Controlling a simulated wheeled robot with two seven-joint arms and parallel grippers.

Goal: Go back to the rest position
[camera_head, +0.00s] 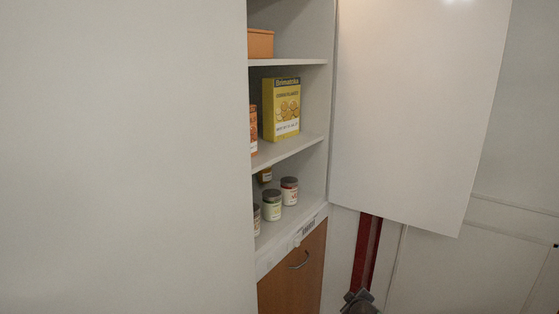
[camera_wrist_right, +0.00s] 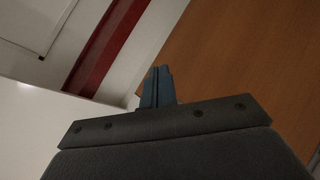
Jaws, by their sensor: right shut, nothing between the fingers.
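My right gripper (camera_wrist_right: 157,88) shows in the right wrist view with its two fingers together and nothing between them. In the head view a dark part of my right gripper (camera_head: 359,300) shows at the bottom edge, below the open cabinet door and in front of the red strip. My left gripper is in neither view.
An open cabinet door (camera_head: 415,110) hangs to the right of shelves with a yellow box (camera_head: 282,108), an orange container (camera_head: 261,43) and several jars (camera_head: 272,204). A closed wooden door (camera_head: 291,272) is below. A white panel (camera_head: 120,150) fills the left.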

